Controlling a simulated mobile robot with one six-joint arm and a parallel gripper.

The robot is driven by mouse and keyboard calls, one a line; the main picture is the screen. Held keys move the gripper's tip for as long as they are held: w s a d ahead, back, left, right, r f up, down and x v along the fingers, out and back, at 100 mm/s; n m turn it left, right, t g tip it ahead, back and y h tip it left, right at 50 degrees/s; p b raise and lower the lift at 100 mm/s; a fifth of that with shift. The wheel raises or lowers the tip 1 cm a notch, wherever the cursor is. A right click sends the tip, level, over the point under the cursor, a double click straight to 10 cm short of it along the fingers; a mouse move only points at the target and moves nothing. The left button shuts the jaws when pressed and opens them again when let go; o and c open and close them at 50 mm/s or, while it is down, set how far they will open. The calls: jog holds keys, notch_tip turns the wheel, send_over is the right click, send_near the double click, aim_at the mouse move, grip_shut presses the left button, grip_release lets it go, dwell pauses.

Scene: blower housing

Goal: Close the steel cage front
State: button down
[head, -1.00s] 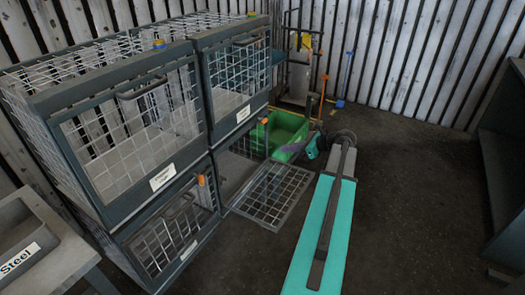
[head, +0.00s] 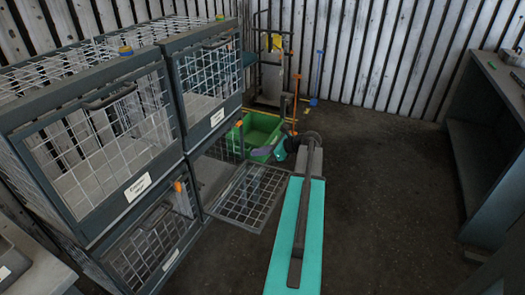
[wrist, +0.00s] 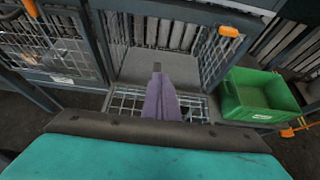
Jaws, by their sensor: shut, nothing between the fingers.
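The open mesh front (head: 252,194) of the lower right cage (head: 212,172) is folded down and sticks out roughly level above the floor. I cannot read a label on it. In the wrist view the same mesh front (wrist: 125,103) shows beneath my gripper, with the cage's bare inside (wrist: 140,68) behind it. My gripper (wrist: 157,68) is shut and empty, pointing towards the cage opening. In the head view my gripper (head: 262,153) is near the far right corner of the open front; whether it touches the mesh is unclear.
A green bin (head: 262,130) stands just beyond the cage, close to my gripper. Three other cage fronts, such as the upper left (head: 125,135), look shut. A bench (head: 485,150) stands at the right. The floor between (head: 385,190) is clear.

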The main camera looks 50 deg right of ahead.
jog(key=w+a+f+p, duration=0.1)
jog(key=w+a, duration=0.1)
jog(key=w, duration=0.6)
jog(key=shift+w+f, duration=0.35)
jog(key=shift+f, duration=0.05)
jog(key=shift+f, duration=0.1)
dwell(1.2)
jog(key=s+d+f+b, duration=0.1)
jog(key=s+f, duration=0.4)
jog(key=f, duration=0.7)
jog(key=shift+b, duration=0.7)
